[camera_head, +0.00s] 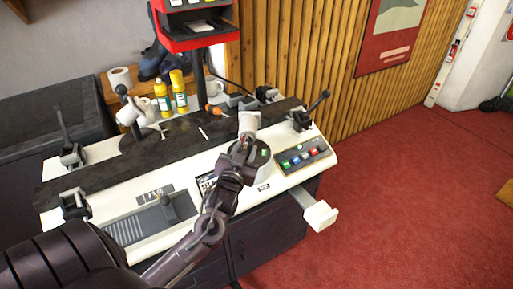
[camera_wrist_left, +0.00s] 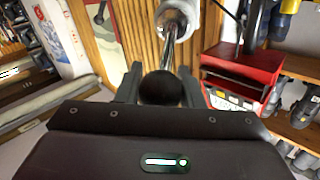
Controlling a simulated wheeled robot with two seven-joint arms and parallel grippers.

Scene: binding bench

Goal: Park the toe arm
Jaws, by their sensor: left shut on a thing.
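The arm I take to be the toe arm has a pale cylindrical head (camera_head: 249,122) over the right part of the bench. In the left wrist view its metal rod (camera_wrist_left: 170,45) ends in a round black knob (camera_wrist_left: 160,88). My left gripper (camera_head: 243,145) is shut on this knob, with a finger on either side of it. The gripper and forearm hide the knob and part of the bench in the head view. A similar pale head (camera_head: 128,112) with a black lever stands at the left of the bench. My right gripper is not in view.
The white bench (camera_head: 140,190) carries a long dark bed, several clamps with levers, and a button panel (camera_head: 303,156). A white-ended handle (camera_head: 320,215) sticks out at the front right. Yellow bottles (camera_head: 178,88) and a red-framed stand (camera_head: 190,42) are behind. Red floor lies open at right.

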